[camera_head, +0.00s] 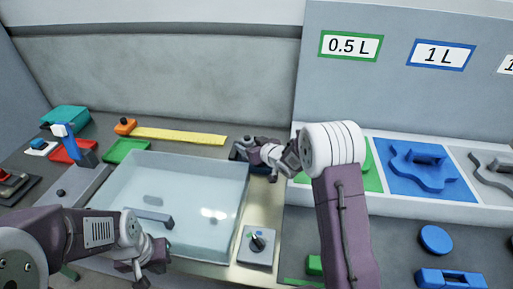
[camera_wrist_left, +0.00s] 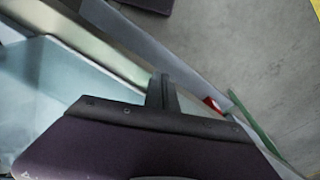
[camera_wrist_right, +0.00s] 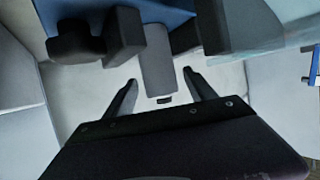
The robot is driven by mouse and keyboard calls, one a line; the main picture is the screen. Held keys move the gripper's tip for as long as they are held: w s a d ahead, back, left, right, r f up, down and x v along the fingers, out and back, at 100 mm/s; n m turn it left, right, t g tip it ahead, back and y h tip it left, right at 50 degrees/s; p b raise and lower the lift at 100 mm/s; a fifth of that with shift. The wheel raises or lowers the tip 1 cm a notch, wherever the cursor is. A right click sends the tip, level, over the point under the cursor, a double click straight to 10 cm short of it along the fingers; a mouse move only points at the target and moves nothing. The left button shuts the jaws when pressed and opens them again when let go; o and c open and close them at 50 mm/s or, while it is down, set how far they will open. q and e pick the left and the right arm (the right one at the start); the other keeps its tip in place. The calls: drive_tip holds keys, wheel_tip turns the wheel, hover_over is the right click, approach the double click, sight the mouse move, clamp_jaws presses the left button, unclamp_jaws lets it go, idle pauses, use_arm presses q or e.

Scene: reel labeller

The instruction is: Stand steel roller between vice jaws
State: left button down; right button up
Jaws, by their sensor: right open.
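The steel roller (camera_wrist_right: 160,62) appears as a smooth grey piece between the two dark vice jaws (camera_wrist_right: 125,38) in the right wrist view. Whether it is fully upright is hard to tell. My right gripper (camera_wrist_right: 160,78) is open, with one finger on each side of the roller's near end and gaps visible. In the head view the vice (camera_head: 237,151) is a small dark shape, mostly hidden by my right gripper. My left gripper (camera_head: 145,272) hangs near the front of the clear tank, away from the vice. Its fingers (camera_wrist_left: 163,92) look shut and empty.
A clear tank (camera_head: 100,195) fills the left middle, with a grey bar (camera_head: 149,217) in it. A knob panel (camera_head: 258,245) stands to its right. A yellow strip (camera_head: 180,136) lies behind. Green and blue trays (camera_head: 425,185) are at the right.

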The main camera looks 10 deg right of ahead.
drive_tip(key=v, duration=1)
drive_tip(key=shift+s+r, duration=0.2)
drive_tip(key=shift+s, duration=0.1)
drive_tip(key=shift+d, duration=0.1)
